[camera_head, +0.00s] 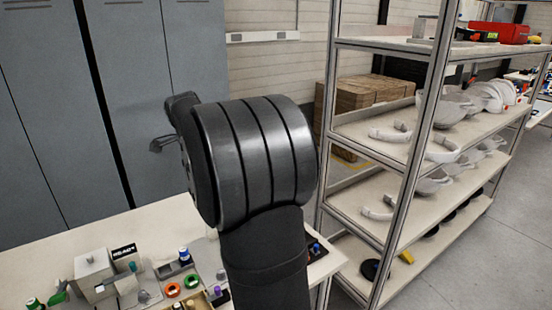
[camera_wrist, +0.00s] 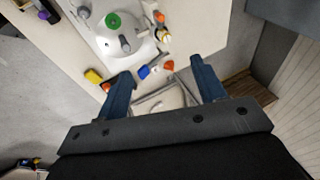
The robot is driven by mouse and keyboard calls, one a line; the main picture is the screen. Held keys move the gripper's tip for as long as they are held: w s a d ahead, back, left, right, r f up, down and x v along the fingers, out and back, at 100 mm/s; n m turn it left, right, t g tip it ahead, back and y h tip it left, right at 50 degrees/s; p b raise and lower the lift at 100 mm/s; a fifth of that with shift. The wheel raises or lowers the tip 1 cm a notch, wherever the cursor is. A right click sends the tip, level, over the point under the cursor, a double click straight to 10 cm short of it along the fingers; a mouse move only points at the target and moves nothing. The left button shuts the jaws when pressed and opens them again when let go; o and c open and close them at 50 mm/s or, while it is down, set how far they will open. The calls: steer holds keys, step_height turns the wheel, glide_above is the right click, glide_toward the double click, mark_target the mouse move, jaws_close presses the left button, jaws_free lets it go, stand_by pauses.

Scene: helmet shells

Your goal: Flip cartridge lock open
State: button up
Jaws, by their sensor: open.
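My gripper (camera_wrist: 160,72) shows in the wrist view with its two blue fingers spread apart. A white, rounded device (camera_wrist: 101,45) lies beyond the left finger's tip, near the top. It bears a green round part (camera_wrist: 113,21) and a grey knob or lever (camera_wrist: 125,44). I cannot tell which part is the cartridge lock. A pale, box-like thing (camera_wrist: 160,101) shows between the fingers; I cannot tell whether it is touched.
Small coloured parts, including a yellow one (camera_wrist: 93,76) and a blue one (camera_wrist: 144,71), lie near the device. The bench (camera_head: 120,228) holds a white box (camera_head: 93,272), an orange ring (camera_head: 172,290) and a green ring (camera_head: 192,281). A shelf rack (camera_head: 395,155) with helmet shells stands right.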

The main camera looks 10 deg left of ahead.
steer(key=shift+w+d+f+n, duration=0.1)
steer(key=shift+f+n, duration=0.2)
steer(key=shift+f, duration=0.05)
steer(key=c, duration=0.7)
steer(key=shift+w+d+f+n+g+y, duration=0.1)
steer(key=shift+w+f+n+g+y, duration=0.1)
steer(key=shift+f+n, duration=0.25)
steer(key=shift+w+d+f+n+g+y, duration=0.1)
steer(key=shift+w+f+n+g, duration=0.1)
steer(key=shift+f+n, duration=0.2)
jaws_close()
steer(key=w+d+f+n+g+y, duration=0.2)
steer(key=w+d+f+n+y, duration=0.3)
steer(key=f+n, duration=0.5)
steer(key=shift+w+d+f+n, duration=0.2)
steer(key=shift+w+n, duration=0.95)
steer(key=shift+n, duration=0.7)
